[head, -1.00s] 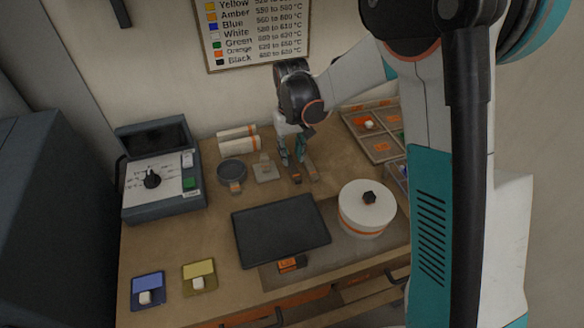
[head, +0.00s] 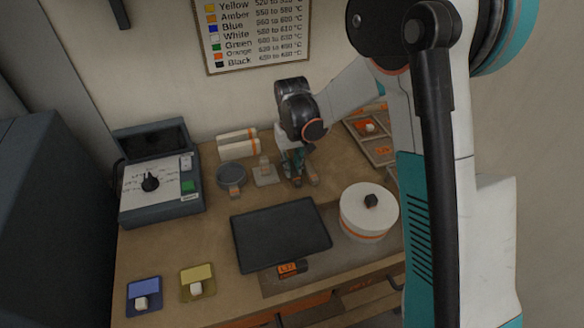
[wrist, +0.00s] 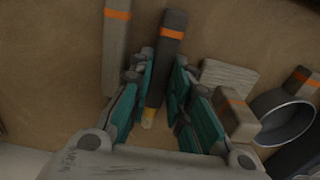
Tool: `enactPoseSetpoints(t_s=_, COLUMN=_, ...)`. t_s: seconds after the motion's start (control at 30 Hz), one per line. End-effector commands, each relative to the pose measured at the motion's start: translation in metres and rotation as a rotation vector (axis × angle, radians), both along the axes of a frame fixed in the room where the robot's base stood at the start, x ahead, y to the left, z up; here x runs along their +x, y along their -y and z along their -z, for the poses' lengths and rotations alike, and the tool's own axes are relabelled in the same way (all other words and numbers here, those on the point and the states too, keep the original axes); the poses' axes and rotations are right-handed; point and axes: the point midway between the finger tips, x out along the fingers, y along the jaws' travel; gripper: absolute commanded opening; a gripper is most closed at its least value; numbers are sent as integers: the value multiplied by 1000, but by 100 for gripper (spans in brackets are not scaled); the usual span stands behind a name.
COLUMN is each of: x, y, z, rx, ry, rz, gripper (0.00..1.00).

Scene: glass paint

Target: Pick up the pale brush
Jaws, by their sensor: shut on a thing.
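My gripper (head: 293,162) is low over the back of the table. In the wrist view my gripper (wrist: 162,78) has its teal fingers shut on a dark grey brush (wrist: 169,42). That brush has an orange band, a yellow collar and a pale tip pointing toward the palm. A paler grey-brown bar (wrist: 117,50) with an orange band, perhaps the pale brush's handle, lies beside it at left, outside the fingers. In the head view the bar (head: 312,173) lies just right of the gripper. I cannot tell whether the held brush is off the table.
A pale plate (wrist: 229,76) and a round dark dish (wrist: 289,123) stand close to the fingers. A black slab (head: 281,234), a white round lidded pot (head: 368,212), a compartment tray (head: 369,147) and a kiln controller (head: 158,183) surround the work area.

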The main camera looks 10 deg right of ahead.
Motion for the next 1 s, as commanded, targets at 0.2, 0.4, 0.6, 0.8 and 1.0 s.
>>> enactPoseSetpoints(t_s=0.2, x=0, y=0, z=-11, rx=0, ry=0, rz=0, gripper=0)
enactPoseSetpoints(t_s=0.4, x=0, y=0, z=-40, rx=0, ry=0, rz=0, gripper=0)
enactPoseSetpoints(t_s=0.6, x=0, y=0, z=-85, rx=0, ry=0, rz=0, gripper=0)
enactPoseSetpoints(t_s=0.8, x=0, y=0, z=-132, rx=0, ry=0, rz=0, gripper=0)
enactPoseSetpoints(t_s=1.0, x=0, y=0, z=-168, rx=0, ry=0, rz=0, gripper=0)
